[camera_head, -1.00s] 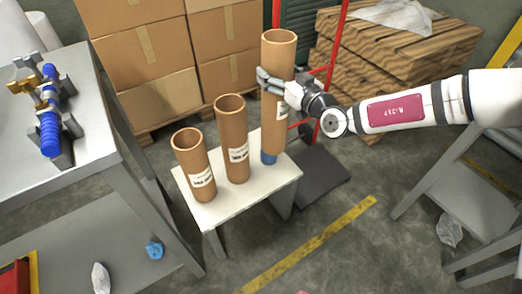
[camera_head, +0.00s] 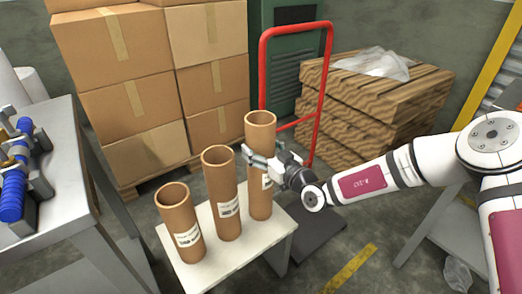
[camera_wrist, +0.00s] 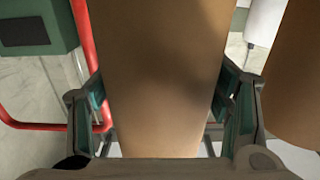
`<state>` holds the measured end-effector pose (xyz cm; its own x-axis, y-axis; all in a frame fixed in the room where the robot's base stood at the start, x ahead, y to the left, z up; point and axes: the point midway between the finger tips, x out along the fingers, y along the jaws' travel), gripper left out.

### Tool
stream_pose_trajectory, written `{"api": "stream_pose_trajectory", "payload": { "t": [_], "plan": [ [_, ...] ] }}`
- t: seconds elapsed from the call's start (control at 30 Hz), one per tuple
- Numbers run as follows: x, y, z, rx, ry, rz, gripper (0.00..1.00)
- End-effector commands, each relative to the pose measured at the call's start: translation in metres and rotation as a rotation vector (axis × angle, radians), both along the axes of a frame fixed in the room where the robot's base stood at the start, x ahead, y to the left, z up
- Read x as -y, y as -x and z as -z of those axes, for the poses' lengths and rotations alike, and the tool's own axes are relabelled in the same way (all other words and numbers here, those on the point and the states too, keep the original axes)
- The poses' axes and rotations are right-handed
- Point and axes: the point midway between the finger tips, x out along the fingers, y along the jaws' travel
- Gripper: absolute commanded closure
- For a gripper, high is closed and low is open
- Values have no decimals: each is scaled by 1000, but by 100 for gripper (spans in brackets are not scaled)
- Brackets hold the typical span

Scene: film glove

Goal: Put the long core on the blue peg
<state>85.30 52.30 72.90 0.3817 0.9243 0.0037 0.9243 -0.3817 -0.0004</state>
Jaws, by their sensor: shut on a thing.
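The long core (camera_head: 260,133), a tall brown cardboard tube with a white label, stands upright at the right end of the white stool (camera_head: 222,272). My gripper (camera_head: 257,160) is shut on it at about mid-height, coming from the right. In the wrist view the core (camera_wrist: 160,70) fills the space between the two fingers. The blue peg is hidden; no blue shows at the core's lower end. A medium core (camera_head: 219,190) and a short core (camera_head: 179,222) stand upright to its left on the stool.
A red hand truck (camera_head: 264,70) stands close behind the long core. Stacked cartons (camera_head: 122,105) are behind the stool, and wooden boards (camera_head: 385,100) are at the back right. A grey bench (camera_head: 65,160) with a blue roll (camera_head: 13,195) is at the left.

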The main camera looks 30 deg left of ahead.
Motion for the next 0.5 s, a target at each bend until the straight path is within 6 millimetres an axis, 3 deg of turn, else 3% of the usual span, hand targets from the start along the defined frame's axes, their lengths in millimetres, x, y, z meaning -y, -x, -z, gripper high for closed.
{"api": "stream_pose_trajectory", "payload": {
  "t": [0.27,0.3,0.37,0.5],
  "plan": [
    [0,0,0,0,0,1,82],
    [0,0,1,0,1,0,22],
    [0,0,1,0,1,0,8],
    [0,0,1,0,1,0,8]
  ]
}}
